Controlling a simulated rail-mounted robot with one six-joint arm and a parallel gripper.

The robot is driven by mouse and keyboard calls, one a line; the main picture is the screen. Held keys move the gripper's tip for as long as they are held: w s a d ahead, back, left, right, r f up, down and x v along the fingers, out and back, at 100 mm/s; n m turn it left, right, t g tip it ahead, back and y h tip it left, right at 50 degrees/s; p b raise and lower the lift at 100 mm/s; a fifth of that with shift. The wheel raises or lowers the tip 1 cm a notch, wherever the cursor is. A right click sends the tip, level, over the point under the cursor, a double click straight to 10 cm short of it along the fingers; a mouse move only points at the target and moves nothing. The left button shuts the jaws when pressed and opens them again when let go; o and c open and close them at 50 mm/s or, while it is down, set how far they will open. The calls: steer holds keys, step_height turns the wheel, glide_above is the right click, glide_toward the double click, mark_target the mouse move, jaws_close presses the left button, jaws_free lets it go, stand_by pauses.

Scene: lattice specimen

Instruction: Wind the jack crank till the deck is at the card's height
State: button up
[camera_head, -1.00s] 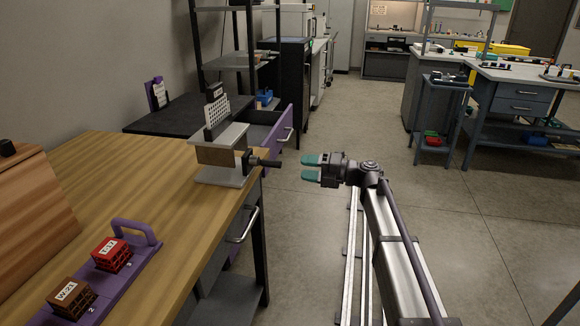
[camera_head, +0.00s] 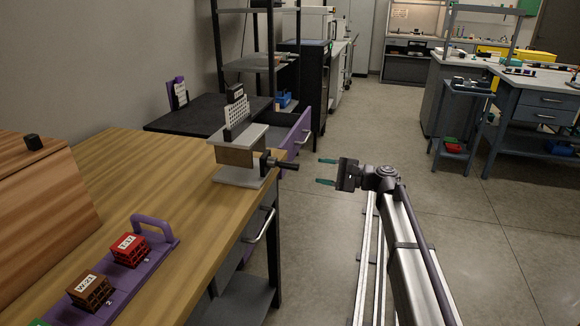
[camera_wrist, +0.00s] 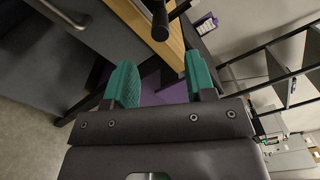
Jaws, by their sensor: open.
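The jack (camera_head: 238,176) stands near the far right edge of the wooden bench, with a grey base, a tan middle and a grey deck (camera_head: 250,133) on top. The black crank (camera_head: 284,165) points right, past the bench edge. My gripper (camera_head: 326,172) is open and empty, its teal fingers just right of the crank handle and apart from it. In the wrist view, the dark crank end (camera_wrist: 160,26) shows beyond and between the fingers (camera_wrist: 160,78).
A purple rack (camera_head: 130,279) with a red block (camera_head: 130,249) and a brown block (camera_head: 90,289) lies on the wooden bench (camera_head: 150,190). An open purple drawer (camera_head: 297,135) is behind the jack. A white card in a purple holder (camera_head: 179,92) stands on the dark table.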

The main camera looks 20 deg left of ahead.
mark_target(280, 164)
steer(key=a+n, duration=0.3)
steer(key=n, duration=0.1)
steer(key=a+n, duration=0.4)
steer(key=n, duration=0.1)
steer(key=a+n, duration=0.4)
steer(key=shift+s+n, duration=0.1)
steer(key=shift+n, duration=0.3)
steer(key=shift+d, duration=0.1)
steer(key=shift+c, duration=0.2)
steer(key=c, duration=0.9)
